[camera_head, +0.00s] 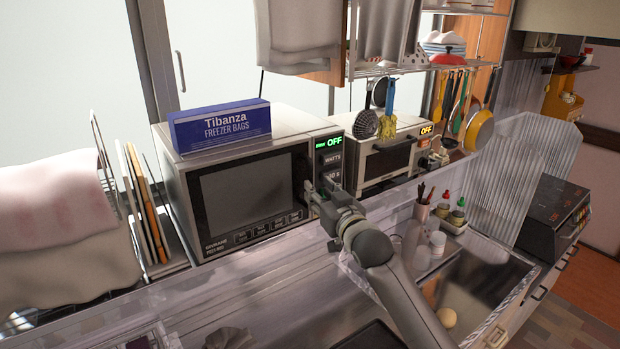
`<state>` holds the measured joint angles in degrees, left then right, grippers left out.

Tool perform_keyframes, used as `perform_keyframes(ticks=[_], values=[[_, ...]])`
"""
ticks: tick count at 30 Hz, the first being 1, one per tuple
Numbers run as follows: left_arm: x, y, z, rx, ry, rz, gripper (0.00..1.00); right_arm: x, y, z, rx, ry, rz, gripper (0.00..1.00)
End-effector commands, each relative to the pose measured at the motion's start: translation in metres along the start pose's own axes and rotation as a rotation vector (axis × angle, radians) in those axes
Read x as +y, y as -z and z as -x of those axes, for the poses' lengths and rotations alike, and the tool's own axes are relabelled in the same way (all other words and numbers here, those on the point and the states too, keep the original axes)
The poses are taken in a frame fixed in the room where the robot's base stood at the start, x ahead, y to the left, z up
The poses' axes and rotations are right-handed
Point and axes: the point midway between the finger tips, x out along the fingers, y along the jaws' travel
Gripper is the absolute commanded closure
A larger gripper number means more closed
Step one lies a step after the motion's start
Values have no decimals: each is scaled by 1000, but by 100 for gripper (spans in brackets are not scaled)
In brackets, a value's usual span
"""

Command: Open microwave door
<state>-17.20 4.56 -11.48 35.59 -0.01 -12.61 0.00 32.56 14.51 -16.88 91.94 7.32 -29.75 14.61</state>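The microwave (250,188) stands on the counter left of centre, with a dark window and a green OFF display. Its door looks closed against the body. My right gripper (318,192) is at the right side of the microwave's front, by the door's right edge and the button panel. The gripper covers part of that area, so the handle is hidden or hard to make out. I cannot tell whether the fingers touch it or how far apart they are. My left gripper is not in view.
A blue freezer bags box (220,126) lies on top of the microwave. A toaster oven (385,158) stands to its right and upright boards (146,205) to its left. A sink (478,290) and small bottles (457,212) are at the lower right.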

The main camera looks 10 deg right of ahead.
Motion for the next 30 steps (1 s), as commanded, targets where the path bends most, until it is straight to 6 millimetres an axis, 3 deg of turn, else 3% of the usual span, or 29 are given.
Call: perform_keyframes(ticks=[6, 15, 28, 30], values=[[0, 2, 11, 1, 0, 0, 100, 0, 2, -30, -1, 0, 0, 66], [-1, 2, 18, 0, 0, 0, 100, -1, 1, -57, -1, 1, 1, 66], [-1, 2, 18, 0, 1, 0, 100, 0, 0, -62, -1, 0, 1, 66], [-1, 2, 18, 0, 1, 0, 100, 0, 0, -62, -1, 0, 1, 72]])
